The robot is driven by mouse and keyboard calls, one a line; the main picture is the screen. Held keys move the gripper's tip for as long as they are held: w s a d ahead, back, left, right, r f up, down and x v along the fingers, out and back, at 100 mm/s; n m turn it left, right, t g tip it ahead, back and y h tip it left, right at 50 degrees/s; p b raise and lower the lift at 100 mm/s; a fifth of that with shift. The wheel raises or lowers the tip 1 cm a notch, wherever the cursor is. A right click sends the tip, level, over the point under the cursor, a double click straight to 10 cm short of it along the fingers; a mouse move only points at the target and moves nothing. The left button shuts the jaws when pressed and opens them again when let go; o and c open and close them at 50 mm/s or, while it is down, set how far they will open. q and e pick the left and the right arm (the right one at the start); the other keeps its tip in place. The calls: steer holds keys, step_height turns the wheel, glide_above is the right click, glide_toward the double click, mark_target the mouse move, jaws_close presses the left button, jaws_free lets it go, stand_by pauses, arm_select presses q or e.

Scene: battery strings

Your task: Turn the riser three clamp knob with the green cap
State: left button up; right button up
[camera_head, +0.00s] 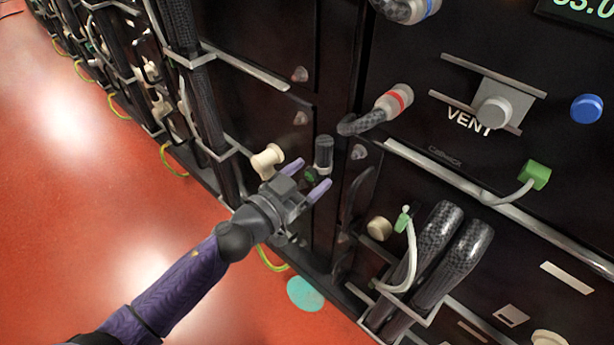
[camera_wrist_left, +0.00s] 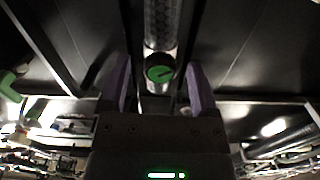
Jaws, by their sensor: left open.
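The green cap (camera_head: 310,176) is a small round disc at the end of a short dark textured cylinder (camera_head: 323,150) on the black cabinet front. My left gripper (camera_head: 314,172) has purple fingers and is open, with one finger on each side of the cap in the picture. In the left wrist view the green cap (camera_wrist_left: 159,74) faces the camera and lies between the two fingers (camera_wrist_left: 157,80), with a gap on both sides. I see no contact. Whether the fingertips reach past the cap is unclear. My right gripper is out of view.
A cream knob (camera_head: 267,160) sits close to the left of my gripper, beside a vertical dark riser (camera_head: 205,105). To the right are a red-banded cable (camera_head: 392,102), a cream button (camera_head: 380,228), a green connector (camera_head: 404,220) and thick cables (camera_head: 437,235). The red floor (camera_head: 70,200) is open.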

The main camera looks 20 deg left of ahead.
arm_select(q)
jaws_close()
